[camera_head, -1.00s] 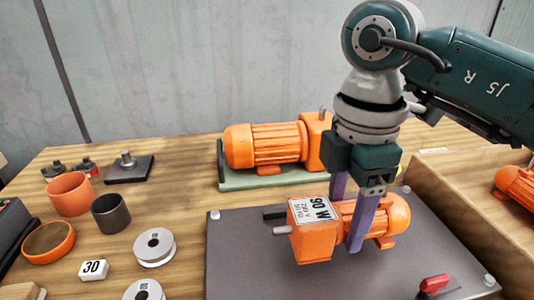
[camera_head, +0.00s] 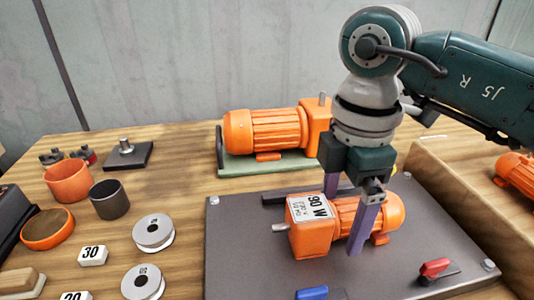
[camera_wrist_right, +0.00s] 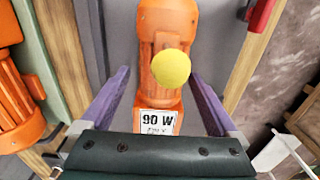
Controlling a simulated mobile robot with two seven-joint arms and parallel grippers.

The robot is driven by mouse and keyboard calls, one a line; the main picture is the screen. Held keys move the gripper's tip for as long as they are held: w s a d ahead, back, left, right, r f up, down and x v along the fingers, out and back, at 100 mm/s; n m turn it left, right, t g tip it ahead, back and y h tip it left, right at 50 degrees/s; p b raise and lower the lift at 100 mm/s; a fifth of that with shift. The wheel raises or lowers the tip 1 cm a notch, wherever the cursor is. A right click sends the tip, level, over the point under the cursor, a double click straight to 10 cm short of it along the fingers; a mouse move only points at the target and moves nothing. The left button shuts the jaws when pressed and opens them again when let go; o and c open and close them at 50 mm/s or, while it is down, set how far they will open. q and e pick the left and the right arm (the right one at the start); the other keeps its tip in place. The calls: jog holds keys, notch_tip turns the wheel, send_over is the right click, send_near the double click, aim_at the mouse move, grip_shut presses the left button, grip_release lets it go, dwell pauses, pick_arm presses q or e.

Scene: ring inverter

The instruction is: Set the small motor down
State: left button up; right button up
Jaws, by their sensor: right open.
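The small orange motor (camera_head: 345,222) with a white "90 W" label rests on the dark grey plate (camera_head: 240,272), its shaft pointing left in the head view. It also shows in the right wrist view (camera_wrist_right: 165,50), where a round yellow spot covers part of it. My right gripper (camera_head: 345,222) is open. Its two purple fingers straddle the motor, one on each side, with gaps visible in the right wrist view (camera_wrist_right: 160,98). My left gripper is not in view.
A larger orange motor (camera_head: 265,130) stands on a green base behind the plate. A red-handled clamp (camera_head: 435,268) and a blue handle (camera_head: 312,293) sit on the plate. A wooden bin (camera_head: 450,195) is at right; rings and cups (camera_head: 68,182) stand at left.

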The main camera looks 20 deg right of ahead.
aim_at(344, 204)
notch_tip(344, 204, up, 12)
jog(key=p, duration=0.3)
jog(key=shift+r, duration=0.15)
